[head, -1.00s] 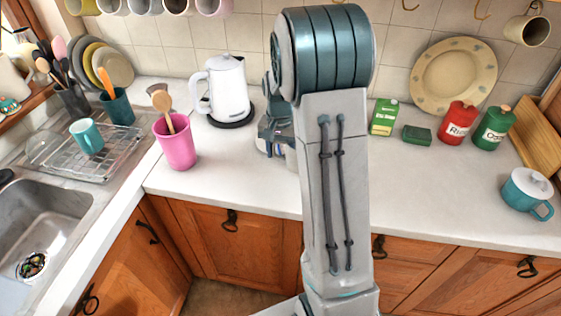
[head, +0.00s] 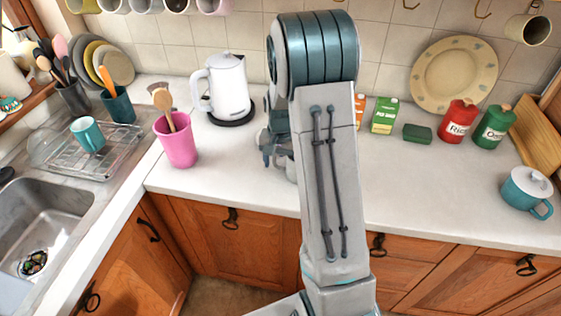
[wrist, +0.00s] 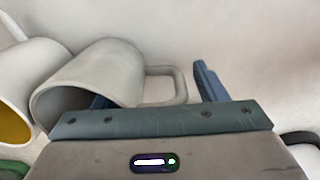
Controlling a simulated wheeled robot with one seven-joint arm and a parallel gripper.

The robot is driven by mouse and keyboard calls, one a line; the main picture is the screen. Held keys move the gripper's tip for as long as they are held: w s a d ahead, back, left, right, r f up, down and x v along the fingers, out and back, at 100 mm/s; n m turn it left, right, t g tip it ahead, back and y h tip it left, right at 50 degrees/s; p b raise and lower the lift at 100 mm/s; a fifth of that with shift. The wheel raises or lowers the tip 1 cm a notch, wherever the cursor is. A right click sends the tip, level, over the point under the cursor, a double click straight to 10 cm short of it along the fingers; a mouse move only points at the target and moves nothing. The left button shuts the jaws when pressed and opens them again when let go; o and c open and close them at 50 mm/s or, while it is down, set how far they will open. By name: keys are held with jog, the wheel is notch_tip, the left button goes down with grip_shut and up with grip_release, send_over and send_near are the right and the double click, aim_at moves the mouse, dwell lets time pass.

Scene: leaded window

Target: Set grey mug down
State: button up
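The grey mug (wrist: 85,82) lies on its side in the wrist view's picture, its mouth toward the lower left and its handle (wrist: 180,85) to the right. My gripper (wrist: 155,92) has its fingers wide apart. The left finger shows only as a short piece against the mug body, and I cannot tell whether it touches. The right finger stands clear of the handle, with a gap between. In the head view my gripper (head: 268,152) is low over the counter, left of my arm and partly hidden. The mug is mostly or wholly hidden there.
In the wrist view a white mug with a yellow inside (wrist: 14,128) is close on the left. In the head view a pink cup (head: 178,150) and a white kettle (head: 228,88) stand left of my gripper.

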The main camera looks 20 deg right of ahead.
notch_tip(320, 180, up, 11)
jog(key=shift+b, duration=0.55)
jog(key=shift+r, duration=0.7)
jog(key=s+a+r+n+t, duration=0.1)
jog(key=s+a+n, duration=0.1)
jog(key=s, duration=0.5)
jog(key=s+a+r+n+t, duration=0.1)
jog(key=s+a+r+n, duration=0.1)
jog(key=s, duration=0.6)
jog(key=s+a+r+n+t, duration=0.1)
jog(key=s+a+n, duration=0.2)
jog(key=s+a, duration=0.2)
jog(key=s, duration=0.3)
jog(key=shift+a+r, duration=0.3)
jog(key=shift+r, duration=0.05)
jog(key=shift+w, duration=0.1)
